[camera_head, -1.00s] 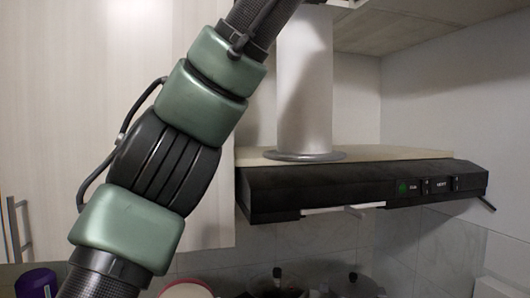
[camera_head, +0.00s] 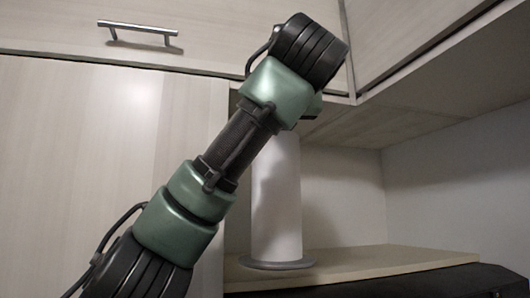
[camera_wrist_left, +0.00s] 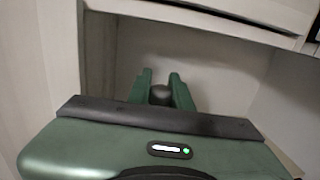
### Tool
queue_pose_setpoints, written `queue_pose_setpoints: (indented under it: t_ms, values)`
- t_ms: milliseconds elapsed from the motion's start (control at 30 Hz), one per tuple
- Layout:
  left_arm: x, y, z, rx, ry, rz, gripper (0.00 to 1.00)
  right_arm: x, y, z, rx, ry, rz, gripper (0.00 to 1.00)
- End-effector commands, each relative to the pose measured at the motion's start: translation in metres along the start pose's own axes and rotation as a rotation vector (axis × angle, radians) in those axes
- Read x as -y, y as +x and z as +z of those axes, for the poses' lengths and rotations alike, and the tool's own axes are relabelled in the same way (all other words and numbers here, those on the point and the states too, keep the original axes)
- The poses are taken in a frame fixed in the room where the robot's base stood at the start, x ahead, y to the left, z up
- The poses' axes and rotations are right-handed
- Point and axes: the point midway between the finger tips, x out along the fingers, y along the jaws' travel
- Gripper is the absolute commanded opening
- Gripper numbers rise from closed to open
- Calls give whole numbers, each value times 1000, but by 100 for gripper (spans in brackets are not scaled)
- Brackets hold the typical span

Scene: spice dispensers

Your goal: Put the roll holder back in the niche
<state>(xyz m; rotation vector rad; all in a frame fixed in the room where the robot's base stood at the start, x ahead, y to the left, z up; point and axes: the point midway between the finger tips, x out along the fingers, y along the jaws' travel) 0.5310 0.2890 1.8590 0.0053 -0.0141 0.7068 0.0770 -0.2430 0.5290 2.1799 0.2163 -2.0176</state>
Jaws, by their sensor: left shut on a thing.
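The roll holder (camera_head: 277,200) is a white upright paper roll on a round grey base (camera_head: 277,264). It is upright in the niche (camera_head: 345,200), over the pale shelf board (camera_head: 400,259) near its left end. I cannot tell whether the base touches the board. My arm covers the holder's upper left part. In the left wrist view, my left gripper (camera_wrist_left: 161,84) is shut on the dark knob (camera_wrist_left: 160,95) at the top of the holder. In the head view the gripper's fingers are hidden behind my arm. My right gripper is not in view.
A tall pale cabinet side (camera_head: 80,170) stands left of the niche. A cabinet door with a metal handle (camera_head: 138,32) and overhead cabinets (camera_head: 430,60) close it above. The black hood (camera_head: 420,284) lies under the board. The board right of the holder is clear.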

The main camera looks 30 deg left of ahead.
Motion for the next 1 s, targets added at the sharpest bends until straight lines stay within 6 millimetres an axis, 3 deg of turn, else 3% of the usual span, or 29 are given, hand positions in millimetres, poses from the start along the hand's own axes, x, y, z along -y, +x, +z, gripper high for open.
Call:
queue_pose_setpoints:
  t_ms: [300,500,700,1000]
  values:
    - [-1,81,5,-1,1,2,0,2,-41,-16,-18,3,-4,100]
    - [0,115,3,2,-1,0,0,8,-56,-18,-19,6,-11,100]
    - [0,124,-3,4,1,-1,0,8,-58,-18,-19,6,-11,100]
    - [-1,124,-32,3,-1,0,0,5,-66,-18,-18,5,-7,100]
